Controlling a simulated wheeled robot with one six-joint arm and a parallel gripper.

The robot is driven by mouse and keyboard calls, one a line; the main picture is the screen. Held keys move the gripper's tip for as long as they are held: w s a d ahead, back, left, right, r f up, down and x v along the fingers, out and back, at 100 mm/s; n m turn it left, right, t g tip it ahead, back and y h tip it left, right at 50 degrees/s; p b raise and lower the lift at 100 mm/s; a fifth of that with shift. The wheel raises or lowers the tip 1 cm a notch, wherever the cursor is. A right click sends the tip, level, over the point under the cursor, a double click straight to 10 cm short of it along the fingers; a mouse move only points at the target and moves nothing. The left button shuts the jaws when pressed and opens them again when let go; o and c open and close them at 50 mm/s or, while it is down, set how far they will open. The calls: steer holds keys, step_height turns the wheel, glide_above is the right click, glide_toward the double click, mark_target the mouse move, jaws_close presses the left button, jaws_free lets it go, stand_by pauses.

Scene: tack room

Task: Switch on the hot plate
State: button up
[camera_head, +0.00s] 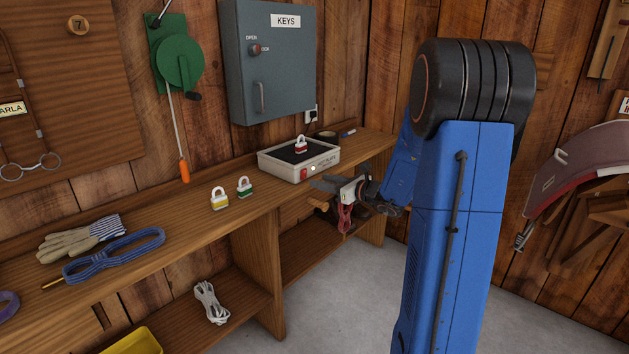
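The hot plate (270,164) is a low white box with a dark top, standing on the wooden workbench near its far right end. Its front bears a printed label, a red switch (304,174) and a small pale spot beside the switch that may be a lamp. I cannot tell the switch's position. A red padlock (300,147) stands on the dark top. My gripper (324,189) is just right of the hot plate's front, close to the switch. I cannot tell whether it touches the box. Its fingers are small and partly confused with things behind.
On the workbench (160,225) are yellow (219,200) and green (244,187) padlocks, gloves (82,238) and a blue coiled strap (115,256). A grey key cabinet (272,70) hangs above. A red item (344,217) shows below my gripper. Floor is clear in front.

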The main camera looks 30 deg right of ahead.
steer(key=v, duration=1.1)
steer(key=shift+s, duration=0.2)
steer(key=s+a+n+g+y, duration=0.1)
steer(key=s+a+n+g, duration=0.3)
steer(key=a, duration=0.4)
steer(key=s+a+f+n+g+y, duration=0.1)
steer(key=s+a+n+g, duration=0.1)
steer(key=s+a+n, duration=0.35)
steer(key=s+a+n+g+y, duration=0.1)
steer(key=s+a+n+g, duration=0.3)
steer(key=a, duration=0.6)
steer(key=s+a+f+n+g+h, duration=0.2)
steer(key=s+a+n+h, duration=0.1)
steer(key=s+n, duration=0.6)
steer(key=s+d+n+t+h, duration=0.1)
steer(key=s+d+n+h, duration=0.3)
steer(key=s+n, duration=0.4)
steer(key=shift+d+n+h, duration=0.35)
steer(key=shift+n+h, duration=0.3)
steer(key=shift+h, duration=0.25)
